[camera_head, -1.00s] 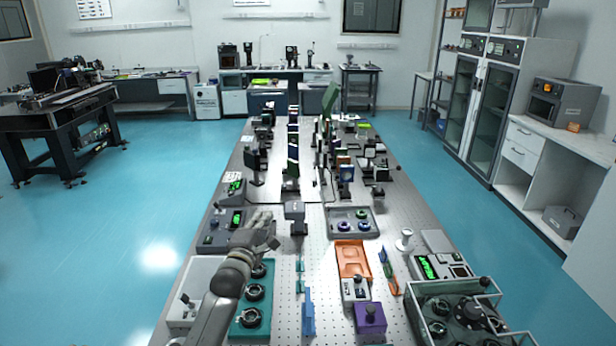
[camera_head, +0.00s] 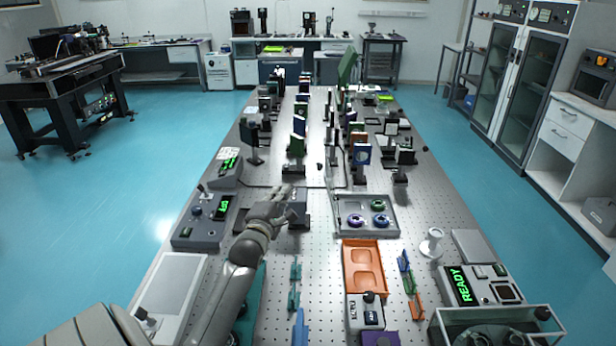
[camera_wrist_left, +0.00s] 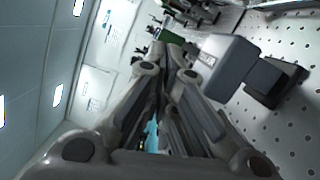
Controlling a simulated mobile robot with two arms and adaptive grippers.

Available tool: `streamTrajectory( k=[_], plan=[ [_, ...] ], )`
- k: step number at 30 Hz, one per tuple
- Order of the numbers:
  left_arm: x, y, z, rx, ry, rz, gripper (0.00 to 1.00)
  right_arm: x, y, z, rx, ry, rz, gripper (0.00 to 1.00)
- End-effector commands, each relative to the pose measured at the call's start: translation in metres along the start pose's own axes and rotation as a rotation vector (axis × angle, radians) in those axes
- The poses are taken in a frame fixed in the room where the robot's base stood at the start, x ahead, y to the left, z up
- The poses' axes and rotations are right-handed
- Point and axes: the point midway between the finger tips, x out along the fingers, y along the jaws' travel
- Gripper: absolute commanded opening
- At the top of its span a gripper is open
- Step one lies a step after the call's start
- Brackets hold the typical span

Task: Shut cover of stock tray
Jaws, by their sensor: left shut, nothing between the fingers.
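The grey stock tray (camera_head: 346,229) lies on the perforated table, right of centre, with ringed parts in purple, blue and green inside. Its top is uncovered. A thin clear panel with a pale edge seems to rise behind it, probably the cover; its outline is hard to make out. My left gripper (camera_head: 288,194) is left of the tray, over the table beside a grey block (camera_head: 298,213). In the left wrist view my left gripper (camera_wrist_left: 170,58) has its fingers shut with nothing between them, and the grey block (camera_wrist_left: 226,66) is just to the right. My right gripper is not in view.
Several mounted optics, including a blue-faced one (camera_head: 361,154), stand behind the tray. A grey control box (camera_head: 203,222) sits at the left edge. Bare table lies between block and tray.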

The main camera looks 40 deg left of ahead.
Motion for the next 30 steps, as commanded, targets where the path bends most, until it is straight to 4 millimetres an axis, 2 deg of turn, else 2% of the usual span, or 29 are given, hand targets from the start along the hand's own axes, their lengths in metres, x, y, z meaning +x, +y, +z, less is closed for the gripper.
streamTrajectory(
  k=[2,8,27,30],
  plan=[
    [0.000,-0.008,-0.002,0.000,0.000,0.000,0.00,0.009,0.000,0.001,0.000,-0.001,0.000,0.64],
    [0.010,-0.006,-0.002,0.000,0.000,0.000,0.00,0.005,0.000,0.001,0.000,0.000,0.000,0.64],
    [0.102,-0.005,-0.002,0.000,0.001,0.001,0.00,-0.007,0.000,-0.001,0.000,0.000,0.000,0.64],
    [0.105,-0.004,0.018,-0.005,-0.001,0.000,0.00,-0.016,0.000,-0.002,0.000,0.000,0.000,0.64]
  ],
)
